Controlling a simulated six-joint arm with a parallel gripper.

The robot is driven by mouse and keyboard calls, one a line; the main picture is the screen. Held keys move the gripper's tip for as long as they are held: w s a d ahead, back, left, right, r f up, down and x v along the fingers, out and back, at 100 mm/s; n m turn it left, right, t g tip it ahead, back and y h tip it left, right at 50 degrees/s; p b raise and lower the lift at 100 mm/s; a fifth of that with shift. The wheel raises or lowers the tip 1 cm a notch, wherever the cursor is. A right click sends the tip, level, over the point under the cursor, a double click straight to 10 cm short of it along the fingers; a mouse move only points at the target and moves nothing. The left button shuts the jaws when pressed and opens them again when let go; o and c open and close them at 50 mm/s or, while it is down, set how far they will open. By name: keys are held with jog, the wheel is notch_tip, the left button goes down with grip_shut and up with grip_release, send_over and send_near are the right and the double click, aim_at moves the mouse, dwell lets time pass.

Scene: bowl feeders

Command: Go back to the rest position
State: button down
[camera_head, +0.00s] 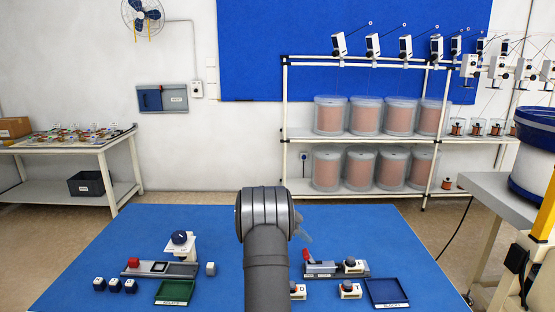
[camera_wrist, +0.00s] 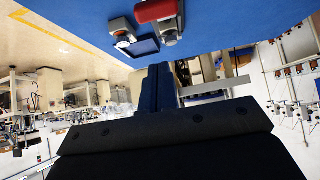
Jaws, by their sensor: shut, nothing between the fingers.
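My arm stands upright in the front middle of the blue table (camera_head: 350,225) in the head view and hides part of the tabletop. Most of my gripper is hidden behind the arm; a small grey part shows just right of the wrist. In the wrist view, my gripper (camera_wrist: 160,72) is shut, with its dark fingers together and nothing between them. It appears to be above the table, apart from the parts on it. The wrist picture looks upside down, with the blue tabletop (camera_wrist: 225,22) at the top.
On the right are another fixture (camera_head: 322,268), white-based parts (camera_head: 349,290) and a blue tray (camera_head: 387,291). The table's back middle is clear.

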jog(key=d+f+y, duration=0.3)
jog(key=d+y, duration=0.2)
jog(key=d+f+y, duration=0.2)
jog(key=d, duration=0.1)
jog(key=shift+d+f, duration=0.2)
jog(key=shift+f, duration=0.15)
jog(key=d+f+y, duration=0.1)
jog(key=y, duration=0.1)
jog(key=d+y, duration=0.1)
jog(key=shift+d+f+y, duration=0.35)
jog(key=shift+y, duration=0.05)
jog(key=d, duration=0.1)
jog(key=d+f, duration=0.1)
jog(key=shift+d+f, duration=0.25)
jog(key=shift+d, duration=0.1)
notch_tip(320, 180, up, 8)
jog(key=d, duration=0.2)
jog(key=shift+r, duration=0.25)
jog(key=c, duration=2.2)
grip_release()
